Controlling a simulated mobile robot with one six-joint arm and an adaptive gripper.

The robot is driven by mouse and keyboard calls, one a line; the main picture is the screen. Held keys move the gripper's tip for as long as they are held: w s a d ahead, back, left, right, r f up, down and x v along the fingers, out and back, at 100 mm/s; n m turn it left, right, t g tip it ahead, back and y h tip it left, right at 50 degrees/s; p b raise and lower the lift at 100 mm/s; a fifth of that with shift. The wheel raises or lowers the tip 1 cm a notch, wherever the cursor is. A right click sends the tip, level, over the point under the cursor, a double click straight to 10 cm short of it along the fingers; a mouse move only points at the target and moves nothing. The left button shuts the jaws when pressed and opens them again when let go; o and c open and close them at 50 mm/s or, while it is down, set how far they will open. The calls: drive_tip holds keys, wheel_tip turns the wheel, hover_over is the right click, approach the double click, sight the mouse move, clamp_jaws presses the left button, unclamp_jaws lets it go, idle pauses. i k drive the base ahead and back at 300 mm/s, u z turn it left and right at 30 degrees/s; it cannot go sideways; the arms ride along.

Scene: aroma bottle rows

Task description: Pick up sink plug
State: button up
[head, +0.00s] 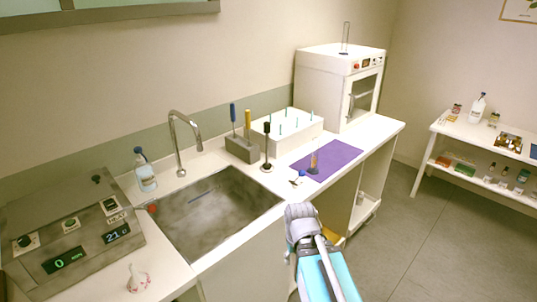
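A small round red piece (152,208) lies at the left edge of the sink (215,222); it may be the sink plug, but it is too small to be sure. The metal sink is set into the white counter and holds no clearly visible loose object. My arm reaches up from the bottom right of centre, in front of the counter, with its grey joint to the right of the sink. My gripper's fingers cannot be made out, and nothing held shows.
A curved faucet (180,140) stands behind the sink, with a bottle (145,172) to its left. A control box (75,240) fills the counter's left. A small white-and-pink object (138,280) lies in front. A tool block (242,150) and purple mat (335,153) are right.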

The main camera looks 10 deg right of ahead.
sight(267, 166)
drive_tip(key=u, duration=0.05)
drive_tip(key=i, duration=0.95)
drive_tip(key=z, duration=0.05)
